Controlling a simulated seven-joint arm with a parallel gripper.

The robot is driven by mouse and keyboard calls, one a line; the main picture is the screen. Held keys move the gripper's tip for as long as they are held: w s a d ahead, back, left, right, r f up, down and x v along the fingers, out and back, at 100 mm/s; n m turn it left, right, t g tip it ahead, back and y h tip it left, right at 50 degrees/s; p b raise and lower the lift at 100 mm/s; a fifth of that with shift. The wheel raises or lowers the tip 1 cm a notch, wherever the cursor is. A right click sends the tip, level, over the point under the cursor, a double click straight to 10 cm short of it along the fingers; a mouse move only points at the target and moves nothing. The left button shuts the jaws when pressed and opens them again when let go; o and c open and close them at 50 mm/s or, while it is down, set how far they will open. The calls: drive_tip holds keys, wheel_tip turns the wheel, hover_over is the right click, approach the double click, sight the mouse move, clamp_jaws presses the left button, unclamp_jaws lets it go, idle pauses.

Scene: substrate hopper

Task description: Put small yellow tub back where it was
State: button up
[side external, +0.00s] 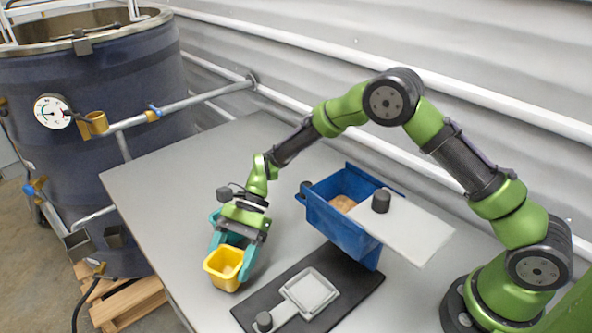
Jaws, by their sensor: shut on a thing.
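The small yellow tub (226,266) is near the front left of the grey table, open side up. My gripper (238,259) reaches down over it with teal fingers on either side and is shut on the tub. I cannot tell whether the tub touches the table or hangs just above it. Part of the tub's back is hidden by the fingers.
A blue hopper (333,221) with brown material stands behind right, with a pale lid plate (405,228) and dark knob jutting right. A dark mat (348,291) holds a square grey scoop or tray (310,292). The table's (175,185) left part is clear. A large dark tank (85,130) stands beyond its left edge.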

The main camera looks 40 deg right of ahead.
drive_tip(key=shift+f, duration=0.3)
drive_tip(key=shift+f, duration=0.2)
drive_tip(key=o, duration=0.9)
drive_tip(key=shift+d+f, duration=0.15)
drive_tip(key=shift+o, duration=0.2)
drive_tip(key=shift+r, duration=0.35)
drive_tip(key=v, duration=1.2)
drive_tip(key=shift+r, duration=0.25)
drive_tip(key=shift+w, duration=0.1)
